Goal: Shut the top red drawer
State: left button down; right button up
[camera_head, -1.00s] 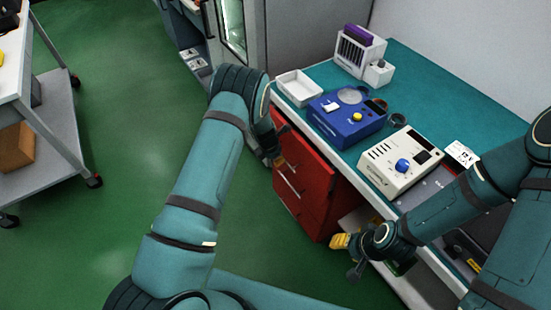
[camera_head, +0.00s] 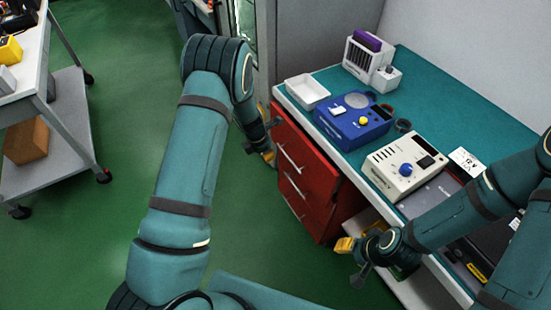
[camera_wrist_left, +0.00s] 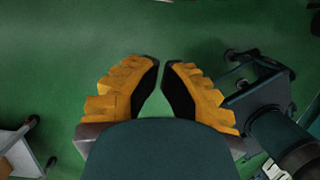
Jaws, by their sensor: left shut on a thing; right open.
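The red drawer cabinet (camera_head: 325,205) stands under the near left end of the bench. Its top red drawer (camera_head: 298,142) has a pale bar handle, and its front looks about level with the drawers below; a small gap cannot be ruled out. My left gripper (camera_head: 268,157) is just left of the top drawer front, apart from the handle. In the left wrist view its yellow fingers (camera_wrist_left: 161,62) are nearly together, with only green floor visible between them. My right gripper (camera_head: 347,258) is open and empty, low beside the cabinet's right side.
The teal bench top (camera_head: 425,90) carries a white tray (camera_head: 307,91), a blue device (camera_head: 352,120), a cream device (camera_head: 404,164) and a white rack (camera_head: 366,55). A grey cart (camera_head: 60,135) stands at the left. Green floor (camera_head: 130,120) is clear between cart and cabinet.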

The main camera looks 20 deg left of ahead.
pick_arm(q)
jog(key=s+d+f+m+t+h, duration=0.1)
jog(key=s+d+f+t+h, duration=0.15)
jog(key=s+f+h, duration=0.6)
jog(key=a+r+n+t, duration=0.15)
jog(key=a+t, duration=0.25)
jog(key=t, duration=0.4)
jog(key=b+x, duration=0.1)
jog(key=x, duration=1.3)
jog(key=shift+w, duration=0.4)
jog(key=shift+g, duration=0.25)
